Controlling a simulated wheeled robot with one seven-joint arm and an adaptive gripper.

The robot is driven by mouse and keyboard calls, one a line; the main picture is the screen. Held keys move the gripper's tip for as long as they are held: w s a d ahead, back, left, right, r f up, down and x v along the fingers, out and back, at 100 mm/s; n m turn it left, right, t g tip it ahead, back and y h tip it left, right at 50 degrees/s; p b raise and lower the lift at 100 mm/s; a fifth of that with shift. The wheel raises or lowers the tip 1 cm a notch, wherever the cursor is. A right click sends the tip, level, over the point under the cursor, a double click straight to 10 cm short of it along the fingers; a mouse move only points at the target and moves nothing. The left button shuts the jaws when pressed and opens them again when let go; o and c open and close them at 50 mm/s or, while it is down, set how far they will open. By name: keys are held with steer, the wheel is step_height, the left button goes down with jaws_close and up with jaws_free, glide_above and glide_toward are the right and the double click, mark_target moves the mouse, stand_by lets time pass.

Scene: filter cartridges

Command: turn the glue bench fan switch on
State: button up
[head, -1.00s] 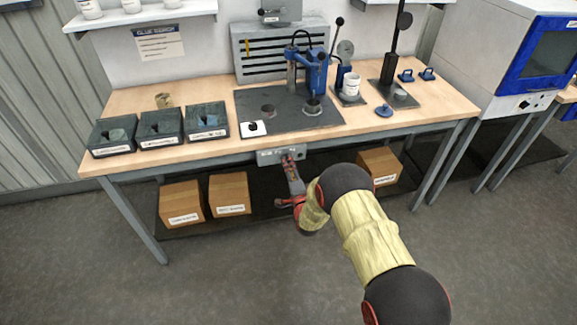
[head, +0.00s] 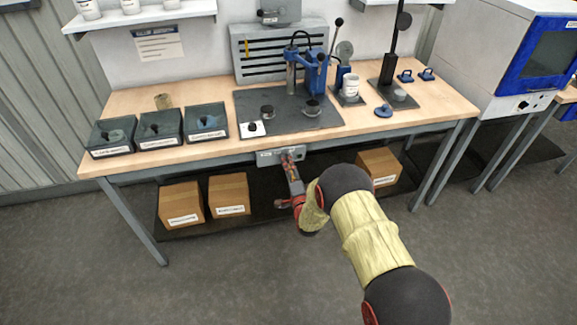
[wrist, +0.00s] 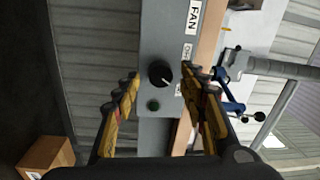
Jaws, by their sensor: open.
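The grey fan switch panel (head: 264,158) is fixed under the front edge of the bench. In the wrist view the panel (wrist: 158,35) carries a FAN label (wrist: 194,15), a round black knob (wrist: 160,73) and a small dark green round part (wrist: 153,105). A pale mark on the knob points to the lower right of that view. My gripper (wrist: 160,80) is open, its two yellow-and-black fingers on either side of the knob in the picture. I cannot tell whether they touch it. In the head view my gripper (head: 289,160) reaches the panel and covers its right part.
The wooden bench top (head: 215,97) is above the panel, with a blue press (head: 316,72) and dark trays (head: 160,128) on it. Cardboard boxes (head: 181,203) stand on the shelf below, also to the right (head: 379,165). The floor in front is clear.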

steer(key=v, duration=1.2)
steer(key=shift+d, duration=0.1)
